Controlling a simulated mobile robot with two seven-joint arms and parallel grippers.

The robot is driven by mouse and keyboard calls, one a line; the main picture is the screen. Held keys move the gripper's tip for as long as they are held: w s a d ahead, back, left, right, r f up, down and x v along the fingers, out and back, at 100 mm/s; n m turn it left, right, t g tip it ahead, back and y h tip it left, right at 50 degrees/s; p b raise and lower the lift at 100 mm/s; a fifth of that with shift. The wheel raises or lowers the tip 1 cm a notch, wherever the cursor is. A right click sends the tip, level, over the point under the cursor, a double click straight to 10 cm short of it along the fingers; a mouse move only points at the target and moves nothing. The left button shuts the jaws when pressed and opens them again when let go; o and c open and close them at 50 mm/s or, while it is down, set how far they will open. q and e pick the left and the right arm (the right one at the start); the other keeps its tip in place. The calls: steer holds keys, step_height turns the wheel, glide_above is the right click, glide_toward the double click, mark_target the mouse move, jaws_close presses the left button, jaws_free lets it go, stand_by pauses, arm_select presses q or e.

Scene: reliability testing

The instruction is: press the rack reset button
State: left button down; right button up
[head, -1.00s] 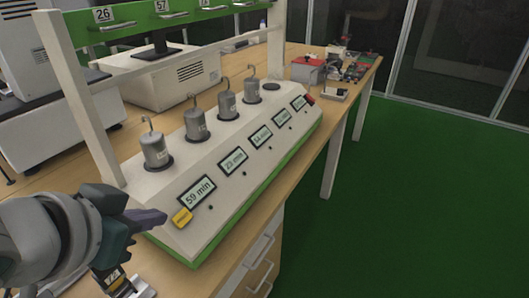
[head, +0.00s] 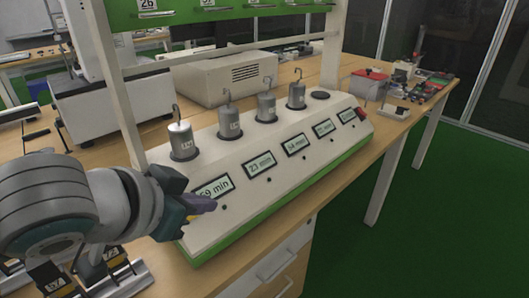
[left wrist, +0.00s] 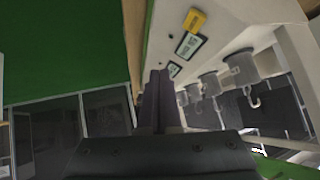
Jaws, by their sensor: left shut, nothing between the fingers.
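The white rack (head: 284,195) with a green lower edge stands on the wooden bench, with several hooked metal cylinders on top and small displays along its sloped front. A red part (head: 361,113) is at the far end. My left gripper (head: 208,204) is shut and empty, close in front of the near display. Its fingers (left wrist: 158,75) point toward the rack in the left wrist view; contact cannot be told.
A white post (head: 95,60) rises behind the rack's near end, and a green rail (head: 230,12) crosses above. A white instrument (head: 225,78) stands behind. Green floor at right is clear.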

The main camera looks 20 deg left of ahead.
arm_select(q)
steer(key=shift+w+a+f+b, duration=0.3)
steer(key=shift+a+f+b, duration=0.45)
steer(key=shift+f+b, duration=0.15)
steer(key=shift+w+a+f+b, duration=0.35)
steer(key=shift+a+f+b, duration=0.45)
steer(key=shift+f, duration=0.1)
steer(key=shift+w+a+f+b, duration=0.3)
steer(key=shift+a+f+b, duration=0.4)
steer(key=shift+f+b, duration=0.2)
steer(key=shift+f, duration=0.1)
steer(key=shift+w+a+f, duration=0.15)
steer(key=shift+a+f, duration=0.05)
steer(key=shift+a, duration=0.05)
steer(key=shift+a+f, duration=0.25)
steer(key=shift+f, duration=0.05)
stand_by(0.7)
steer(key=shift+r, duration=0.1)
steer(key=shift+d+r+p, duration=0.5)
steer(key=shift+p, duration=0.45)
